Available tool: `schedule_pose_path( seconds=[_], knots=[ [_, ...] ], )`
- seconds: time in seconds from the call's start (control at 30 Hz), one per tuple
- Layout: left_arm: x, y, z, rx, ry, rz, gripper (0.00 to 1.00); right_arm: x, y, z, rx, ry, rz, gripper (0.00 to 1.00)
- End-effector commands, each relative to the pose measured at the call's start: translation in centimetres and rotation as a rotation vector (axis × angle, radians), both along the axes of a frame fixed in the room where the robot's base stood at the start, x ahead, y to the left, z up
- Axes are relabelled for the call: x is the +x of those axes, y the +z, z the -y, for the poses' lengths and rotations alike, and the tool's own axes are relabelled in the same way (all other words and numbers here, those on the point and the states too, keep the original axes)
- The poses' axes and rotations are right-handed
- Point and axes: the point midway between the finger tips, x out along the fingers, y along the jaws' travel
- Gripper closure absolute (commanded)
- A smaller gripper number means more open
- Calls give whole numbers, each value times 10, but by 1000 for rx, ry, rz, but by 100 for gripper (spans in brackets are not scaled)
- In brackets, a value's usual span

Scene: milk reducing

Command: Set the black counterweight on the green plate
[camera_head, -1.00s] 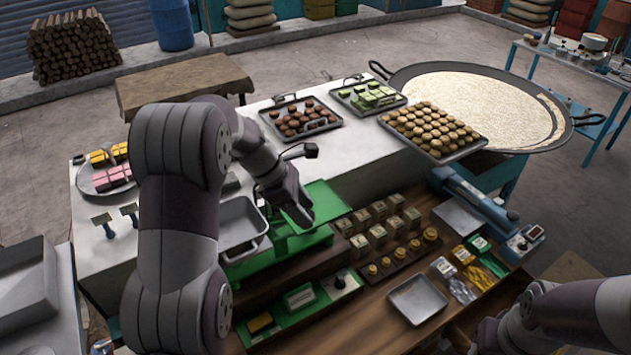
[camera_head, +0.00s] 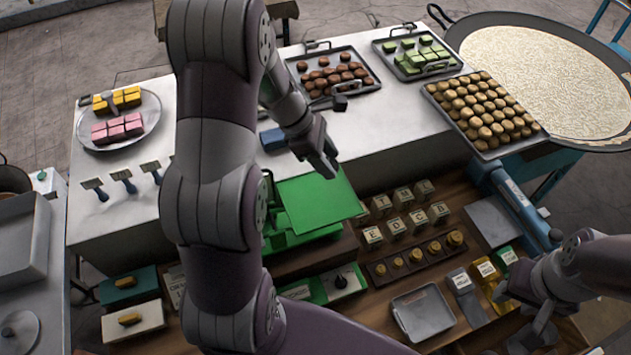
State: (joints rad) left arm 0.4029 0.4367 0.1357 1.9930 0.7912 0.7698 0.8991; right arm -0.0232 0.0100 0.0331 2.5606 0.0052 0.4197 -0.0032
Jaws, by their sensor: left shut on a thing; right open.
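The green plate (camera_head: 318,203) is the flat square top of the green scale, on the near side of the white table. My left gripper (camera_head: 324,168) is just above and behind the plate's back edge in the picture, pointing down. Its jaws are shut on a small dark thing, apparently the black counterweight, mostly hidden by the fingers. The plate's visible top is bare. My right gripper (camera_head: 522,308) is open and empty at the lower right, near the packets.
Lettered blocks (camera_head: 395,226) and a rack of brass weights (camera_head: 416,255) stand right of the scale. A grey metal tray (camera_head: 423,313) lies in front. Trays of brown sweets (camera_head: 330,74) and round cookies (camera_head: 482,112) sit behind.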

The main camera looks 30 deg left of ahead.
Motion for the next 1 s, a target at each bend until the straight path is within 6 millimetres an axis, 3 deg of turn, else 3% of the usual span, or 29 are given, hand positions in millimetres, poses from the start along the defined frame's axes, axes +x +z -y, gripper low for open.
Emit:
schedule_pose_path(
  seconds=[0.13, 0.3, 0.57, 0.9, 0.93, 1.0],
  knots=[
    [-27, -14, -6, -2, 4, -3, 87, 0, 10, 0, 0, 0, 0, 57],
    [-42, -26, -9, -1, 1, 0, 87, 0, 12, 0, 0, 0, 0, 57],
    [-43, -64, -9, -1, 0, -1, 87, 0, 23, 0, 0, 0, 0, 57],
    [-42, -71, -9, 0, -1, 2, 87, 0, 18, 0, 0, 0, 0, 57],
    [-42, -70, -9, 0, 0, 2, 43, 0, 19, 0, 0, 0, 0, 57],
    [-42, -70, -9, 0, 0, 2, 24, 0, 20, 0, 0, 0, 0, 57]
  ],
)
